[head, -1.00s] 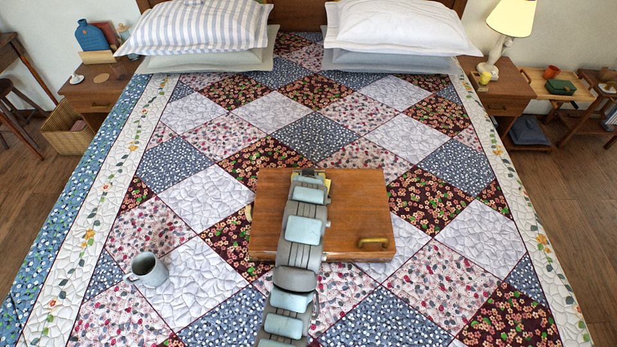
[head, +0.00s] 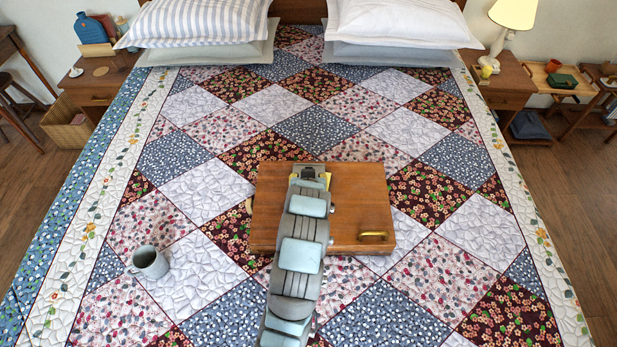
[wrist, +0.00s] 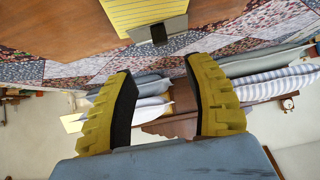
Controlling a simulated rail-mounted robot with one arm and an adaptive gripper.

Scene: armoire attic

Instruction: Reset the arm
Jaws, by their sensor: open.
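My gripper (wrist: 158,68) is open in the wrist view, its two yellow ribbed fingers with black pads spread apart and nothing between them. In the head view my arm reaches forward over a wooden case (head: 360,205) lying on the bed, and hides part of it; the fingers cannot be made out there. In the wrist view a clipboard with yellow lined paper (wrist: 143,14) lies on the case's wooden top (wrist: 60,28), beyond the fingertips and apart from them. Only a yellow sliver of it shows beside my arm's end in the head view.
A grey mug (head: 150,263) stands on the quilt (head: 205,190) at left. Pillows (head: 400,25) lie at the bed's head. A bedside table with a lamp (head: 512,18) stands at right, another table (head: 95,88) at left. The quilt around the case is mostly clear.

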